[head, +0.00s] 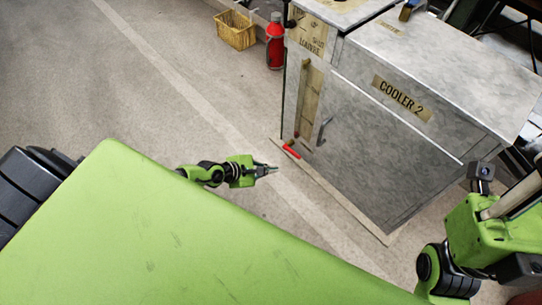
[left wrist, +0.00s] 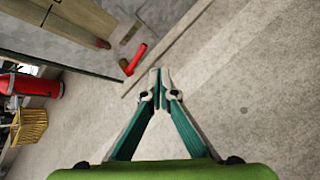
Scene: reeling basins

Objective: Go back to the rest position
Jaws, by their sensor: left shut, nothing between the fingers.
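My left gripper (head: 274,169) reaches out past my green body over bare floor, left of the cooler cabinet. In the left wrist view the gripper's (left wrist: 160,72) teal fingers meet at their tips, with nothing between them. My right arm comes in at the lower right of the head view, beside the cabinet. Its fingertips cannot be made out there.
A grey cabinet (head: 375,150) labelled "COOLER 2" stands at the right. A small red piece (head: 291,152) is by its lower left corner. A red bottle (head: 275,42) and a yellow basket (head: 236,30) stand behind. The floor at left is open.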

